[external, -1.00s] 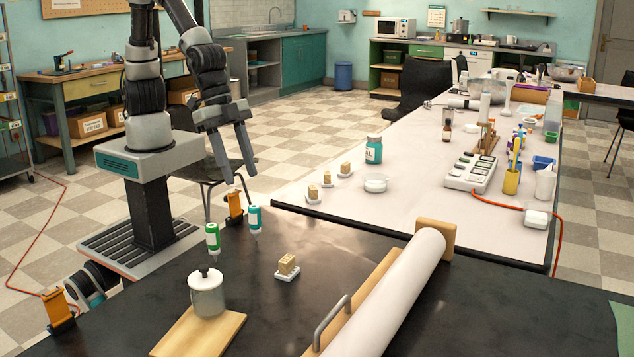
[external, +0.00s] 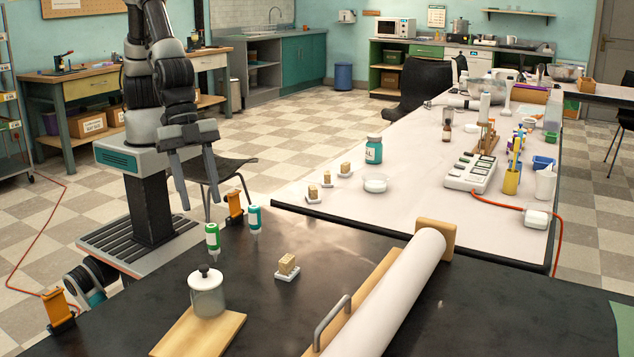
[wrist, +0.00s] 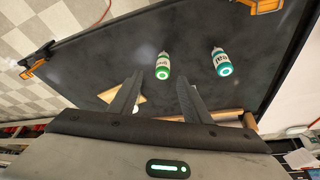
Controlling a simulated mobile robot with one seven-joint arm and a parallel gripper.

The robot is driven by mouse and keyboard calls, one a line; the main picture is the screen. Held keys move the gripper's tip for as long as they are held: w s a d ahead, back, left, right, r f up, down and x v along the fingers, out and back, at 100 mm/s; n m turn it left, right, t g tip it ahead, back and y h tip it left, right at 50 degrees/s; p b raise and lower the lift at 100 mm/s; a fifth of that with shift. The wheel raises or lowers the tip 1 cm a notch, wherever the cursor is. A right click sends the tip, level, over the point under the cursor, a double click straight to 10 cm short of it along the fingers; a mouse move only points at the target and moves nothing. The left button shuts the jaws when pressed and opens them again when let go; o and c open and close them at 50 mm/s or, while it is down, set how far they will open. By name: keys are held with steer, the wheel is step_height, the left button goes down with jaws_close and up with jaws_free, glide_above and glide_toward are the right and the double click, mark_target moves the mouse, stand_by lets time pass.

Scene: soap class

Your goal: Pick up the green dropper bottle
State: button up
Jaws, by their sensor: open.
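The green dropper bottle (external: 213,237) stands on the near black table, toward its far left edge. In the wrist view my gripper (wrist: 160,82) shows both fingers spread.
An orange clamp (external: 234,206) stands behind the bottles, and another orange clamp (external: 58,310) is at the left edge. A lidded glass jar (external: 207,296) on a wooden board (external: 225,330) is in front. A soap block (external: 287,266) and paper roll (external: 390,290) lie right.

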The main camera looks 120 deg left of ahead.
mark_target(210, 224)
steer(key=x, duration=0.4)
steer(key=shift+b, duration=0.35)
steer(key=x, duration=0.2)
steer(key=b+x, duration=0.1)
steer(key=x, duration=0.2)
steer(key=shift+w+a+r, duration=0.1)
steer(key=shift+w+a, duration=0.1)
steer(key=shift+w, duration=0.15)
steer(key=shift+c, duration=0.2)
jaws_close()
